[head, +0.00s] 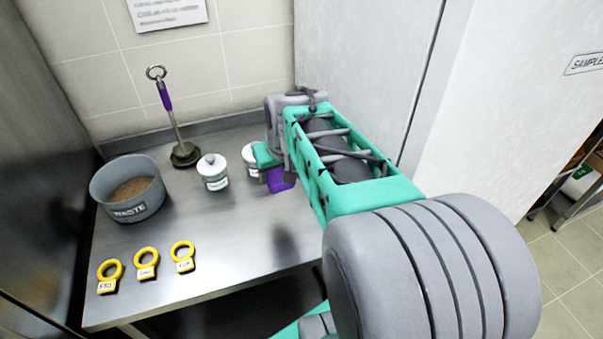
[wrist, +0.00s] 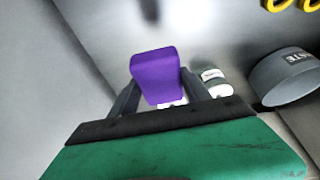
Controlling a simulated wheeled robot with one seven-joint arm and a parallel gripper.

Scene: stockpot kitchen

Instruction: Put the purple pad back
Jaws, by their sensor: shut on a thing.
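The purple pad (wrist: 156,75) is a small block held between the two fingers of my gripper (wrist: 160,92), in the middle of the wrist view. In the head view the purple pad (head: 279,180) shows partly, below my gripper, over the right part of the steel counter. My gripper is shut on it. My arm hides part of the pad and the counter behind it. I cannot tell whether the pad touches the counter.
The steel counter (head: 222,246) holds a grey WASTE bowl (head: 138,208), a stand with a purple handle (head: 183,150), two white lidded jars (head: 213,176) and three yellow rings (head: 147,261). The counter's front middle is clear. A pale cabinet wall (head: 362,60) stands to the right.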

